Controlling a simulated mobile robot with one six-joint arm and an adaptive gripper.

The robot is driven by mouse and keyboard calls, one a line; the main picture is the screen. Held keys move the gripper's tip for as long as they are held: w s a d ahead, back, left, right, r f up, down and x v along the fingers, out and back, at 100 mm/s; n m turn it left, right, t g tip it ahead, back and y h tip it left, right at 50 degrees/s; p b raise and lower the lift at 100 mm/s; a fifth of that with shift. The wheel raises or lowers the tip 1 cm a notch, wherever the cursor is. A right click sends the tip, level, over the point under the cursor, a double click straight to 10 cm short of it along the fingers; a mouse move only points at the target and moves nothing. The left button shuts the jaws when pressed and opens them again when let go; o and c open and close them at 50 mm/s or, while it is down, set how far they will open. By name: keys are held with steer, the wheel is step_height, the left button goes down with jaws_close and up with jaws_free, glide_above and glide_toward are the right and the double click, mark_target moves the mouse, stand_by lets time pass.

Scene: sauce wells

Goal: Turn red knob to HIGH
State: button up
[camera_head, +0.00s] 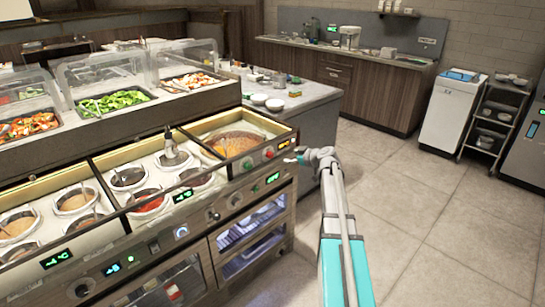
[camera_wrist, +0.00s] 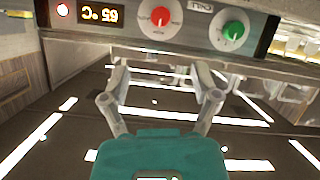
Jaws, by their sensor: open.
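The red knob (camera_head: 269,153) is on the front panel at the right end of the sauce counter, just left of a lit display. In the wrist view the red knob (camera_wrist: 160,18) is at the top, round with a pale pointer mark on a white dial plate; the dial lettering is too small to read. My gripper (camera_head: 301,155) is in front of the panel's right end. In the wrist view my gripper (camera_wrist: 160,72) has its fingers spread with nothing between them, apart from the knob and below it in the picture.
A green knob (camera_wrist: 233,30) sits right of the red one in the wrist view. The orange temperature display (camera_wrist: 103,17) is on the other side. Sauce wells (camera_head: 75,201) fill the counter top at left. Open tiled floor (camera_head: 430,220) lies to the right.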

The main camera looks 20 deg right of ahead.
mark_target(272, 155)
steer(key=b+x, duration=0.5)
steer(key=x, duration=0.8)
steer(key=shift+w+f, duration=0.15)
jaws_close()
